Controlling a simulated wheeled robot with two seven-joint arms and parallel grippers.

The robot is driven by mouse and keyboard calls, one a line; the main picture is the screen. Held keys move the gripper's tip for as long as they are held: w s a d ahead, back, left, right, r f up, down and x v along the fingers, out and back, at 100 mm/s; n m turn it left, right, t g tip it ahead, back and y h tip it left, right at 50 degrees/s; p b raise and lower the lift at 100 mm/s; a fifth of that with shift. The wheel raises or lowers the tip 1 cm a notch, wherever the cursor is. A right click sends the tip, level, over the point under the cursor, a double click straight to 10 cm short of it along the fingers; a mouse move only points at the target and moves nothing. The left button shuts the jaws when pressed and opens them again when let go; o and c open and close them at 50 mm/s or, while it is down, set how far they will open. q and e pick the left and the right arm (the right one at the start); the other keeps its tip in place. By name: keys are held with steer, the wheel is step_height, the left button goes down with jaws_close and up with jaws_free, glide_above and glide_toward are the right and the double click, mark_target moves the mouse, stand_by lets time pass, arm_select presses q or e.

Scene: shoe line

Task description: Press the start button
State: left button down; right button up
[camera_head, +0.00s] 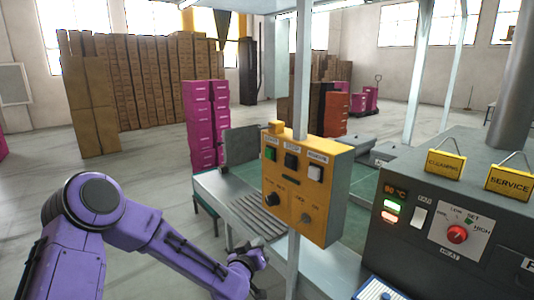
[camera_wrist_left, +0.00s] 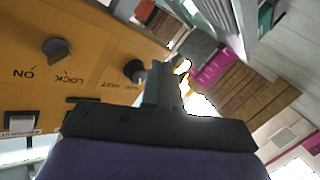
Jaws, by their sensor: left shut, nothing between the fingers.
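The yellow control box (camera_head: 300,190) is fixed to a grey post. Its upper row holds a green button (camera_head: 271,154), a black one (camera_head: 291,161) and a white one (camera_head: 315,173), with small labels above that are hard to read. Two dark knobs sit below. My left gripper (camera_head: 262,254) is below and left of the box, apart from the buttons. In the left wrist view, the shut, empty fingers (camera_wrist_left: 164,84) point past the yellow panel (camera_wrist_left: 95,75), which appears upside down with its knobs (camera_wrist_left: 57,47). The green button is not visible there. My right gripper is not in view.
A dark machine (camera_head: 420,225) with a red knob (camera_head: 457,234) and yellow signs (camera_head: 446,164) stands right of the box. A conveyor table (camera_head: 225,190) lies behind the box. Pink boxes (camera_head: 206,120) and brown carton stacks (camera_head: 140,80) stand farther back. The floor at left is open.

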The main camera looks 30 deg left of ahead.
mark_target(269, 154)
arm_select(q)
steer(key=w+a+r+n+t+y, duration=0.1)
steer(key=a+r, duration=0.4)
steer(key=r, duration=0.6)
steer(key=w+a+r+n+t+y, duration=0.1)
steer(key=w+a+r+t+y, duration=0.1)
steer(key=r, duration=0.9)
steer(key=a+t+y, duration=0.1)
steer(key=a, duration=0.1)
steer(key=shift+a+y+p, duration=0.3)
steer(key=shift+a+p, duration=0.05)
steer(key=shift+w+d, duration=0.1)
steer(key=w+d+b, duration=0.1)
steer(key=w+d, duration=0.2)
steer(key=w, duration=0.5)
steer(key=shift+d, duration=0.15)
steer(key=shift+w+d, duration=0.2)
steer(key=shift+w, duration=0.1)
